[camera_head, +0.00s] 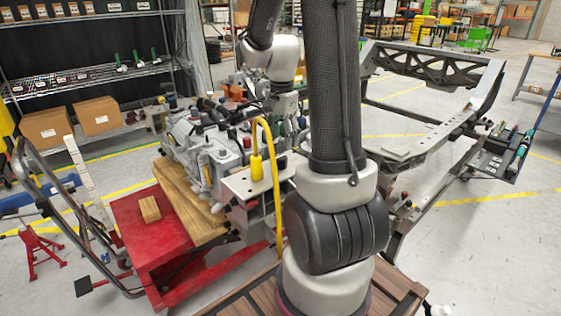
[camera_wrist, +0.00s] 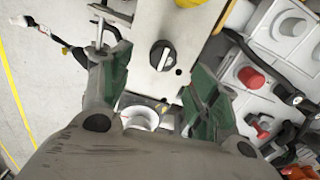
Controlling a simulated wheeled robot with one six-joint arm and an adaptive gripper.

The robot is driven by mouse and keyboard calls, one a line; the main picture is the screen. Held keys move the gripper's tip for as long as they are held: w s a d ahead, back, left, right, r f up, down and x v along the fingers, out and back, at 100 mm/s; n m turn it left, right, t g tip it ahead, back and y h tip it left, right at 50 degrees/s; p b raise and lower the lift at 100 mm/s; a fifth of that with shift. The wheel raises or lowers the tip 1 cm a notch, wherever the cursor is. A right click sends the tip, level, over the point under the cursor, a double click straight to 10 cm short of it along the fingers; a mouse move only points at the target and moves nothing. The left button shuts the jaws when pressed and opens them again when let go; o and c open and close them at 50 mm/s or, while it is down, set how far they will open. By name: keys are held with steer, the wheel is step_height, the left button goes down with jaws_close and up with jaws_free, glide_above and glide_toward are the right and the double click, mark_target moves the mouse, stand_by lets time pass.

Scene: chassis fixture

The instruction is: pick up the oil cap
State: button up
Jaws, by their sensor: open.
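The oil cap, a round black cap with a white bar across its top, shows in the wrist view (camera_wrist: 161,55). It sits on a pale flat plate (camera_wrist: 150,22). My gripper (camera_wrist: 158,76) is open, with its green-padded fingers to the left and right of the cap's line. Nothing is held between them. I cannot tell how far the fingertips are above the plate. In the head view my gripper (camera_head: 287,103) is over the engine (camera_head: 205,150), partly hidden by my arm. I cannot make out the cap clearly there.
A white round opening (camera_wrist: 139,117) lies below the plate in the wrist view. Red caps (camera_wrist: 251,77) and engine parts crowd the right. In the head view a yellow bottle (camera_head: 256,168) stands near a yellow hose (camera_head: 277,190). A red cart (camera_head: 145,225) stands left.

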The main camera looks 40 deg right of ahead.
mark_target(279, 157)
steer(key=shift+f+m, duration=0.15)
steer(key=shift+m, duration=0.15)
steer(key=shift+f, duration=0.35)
steer(key=f, duration=0.6)
steer(key=shift+w+a+f, duration=0.2)
steer(key=shift+a+f, duration=0.05)
steer(key=shift+f, duration=0.15)
steer(key=c, duration=0.9)
